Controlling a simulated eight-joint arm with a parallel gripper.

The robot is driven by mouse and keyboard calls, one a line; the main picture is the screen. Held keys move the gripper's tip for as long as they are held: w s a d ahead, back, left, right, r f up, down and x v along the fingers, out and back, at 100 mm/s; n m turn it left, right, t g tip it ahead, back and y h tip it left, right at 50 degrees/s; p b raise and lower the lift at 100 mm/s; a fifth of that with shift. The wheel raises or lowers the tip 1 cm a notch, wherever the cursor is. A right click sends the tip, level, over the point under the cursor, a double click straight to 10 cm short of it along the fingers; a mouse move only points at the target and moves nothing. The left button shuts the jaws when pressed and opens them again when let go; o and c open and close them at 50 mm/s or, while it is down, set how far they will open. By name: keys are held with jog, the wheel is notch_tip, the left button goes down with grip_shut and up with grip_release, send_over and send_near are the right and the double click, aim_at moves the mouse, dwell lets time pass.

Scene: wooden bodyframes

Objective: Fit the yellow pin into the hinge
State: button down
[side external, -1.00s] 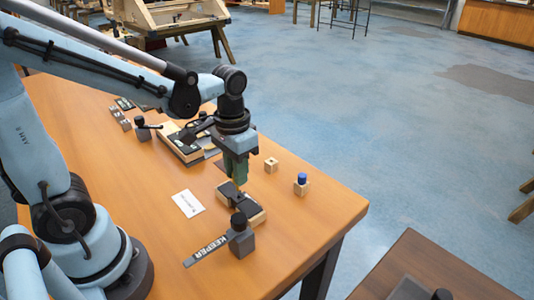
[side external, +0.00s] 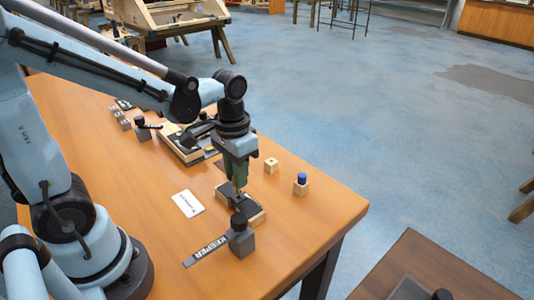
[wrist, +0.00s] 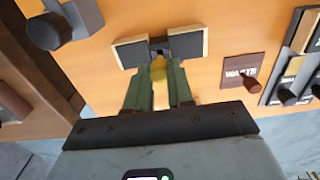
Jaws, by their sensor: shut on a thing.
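My gripper (side external: 237,184) is shut on the yellow pin and points down over the hinge. In the wrist view the yellow pin (wrist: 161,92) sits between the two green fingers of my gripper (wrist: 160,72). The hinge (wrist: 187,45) has two dark leaves on pale wood blocks, with a dark knuckle in the middle, right by the fingertips. In the side external view the hinge (side external: 251,211) is partly behind the fingers. The pin's lower end is hidden in the wrist view, so I cannot tell whether it has entered the knuckle.
A dark block with a long KEEPER arm (side external: 240,238) stands in front of the hinge. A white card (side external: 187,203) lies to its left. A blue-topped pin block (side external: 302,185) and a holed wooden block (side external: 271,165) stand to the right. A WASTE pad (wrist: 240,69) lies beside the hinge.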

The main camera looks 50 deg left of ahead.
jog(key=shift+f, duration=1.95)
dwell(0.4)
jog(key=c, duration=0.9)
grip_release()
jog(key=shift+r, duration=0.15)
notch_tip(320, 180, up, 12)
jog(key=shift+f, duration=0.1)
jog(key=t, duration=0.1)
jog(key=s+f+t, duration=0.1)
jog(key=t, duration=0.3)
jog(key=f+t, duration=0.1)
jog(key=t, duration=0.1)
dwell(0.4)
